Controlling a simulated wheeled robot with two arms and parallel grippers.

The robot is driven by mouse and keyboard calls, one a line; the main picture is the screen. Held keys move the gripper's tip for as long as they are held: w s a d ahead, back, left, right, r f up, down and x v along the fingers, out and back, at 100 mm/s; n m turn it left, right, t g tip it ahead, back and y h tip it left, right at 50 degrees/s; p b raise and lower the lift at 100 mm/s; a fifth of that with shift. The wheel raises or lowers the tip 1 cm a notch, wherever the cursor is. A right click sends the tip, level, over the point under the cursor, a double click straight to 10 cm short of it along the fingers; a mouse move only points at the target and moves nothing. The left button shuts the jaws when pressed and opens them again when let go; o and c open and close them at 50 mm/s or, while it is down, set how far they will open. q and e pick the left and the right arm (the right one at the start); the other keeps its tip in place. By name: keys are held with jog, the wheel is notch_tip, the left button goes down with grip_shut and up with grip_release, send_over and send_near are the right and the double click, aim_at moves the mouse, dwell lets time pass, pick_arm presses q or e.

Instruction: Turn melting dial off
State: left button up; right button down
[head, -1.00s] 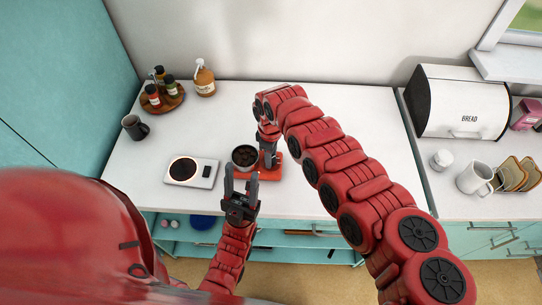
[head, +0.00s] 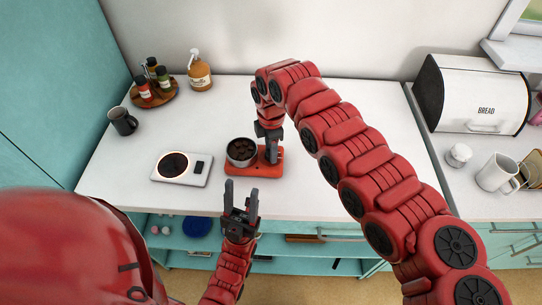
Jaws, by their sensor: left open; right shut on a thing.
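A red melting pot base (head: 236,169) stands on the white counter near its front edge. A metal bowl (head: 230,158) with dark chunks sits on its left part. My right gripper (head: 272,158) points down at the right part of the base. Its jaws are shut where the dial would be, and they hide the dial and its setting. My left gripper (head: 241,193) is open and empty, pointing up in front of the counter edge, below the pot.
A white hot plate (head: 197,181) with a dark round top lies left of the pot. A dark mug (head: 123,122), a round wooden tray (head: 171,99) of bottles and an amber bottle (head: 200,76) stand further back. A bread box (head: 470,95) is at right. Open shelves lie below.

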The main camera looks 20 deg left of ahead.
jog(key=shift+n+b, duration=0.6)
jog(key=shift+c, duration=2.2)
grip_release()
notch_tip(320, 180, up, 18)
jog(key=p, duration=0.1)
jog(key=shift+f, duration=0.25)
jog(key=shift+s, duration=0.1)
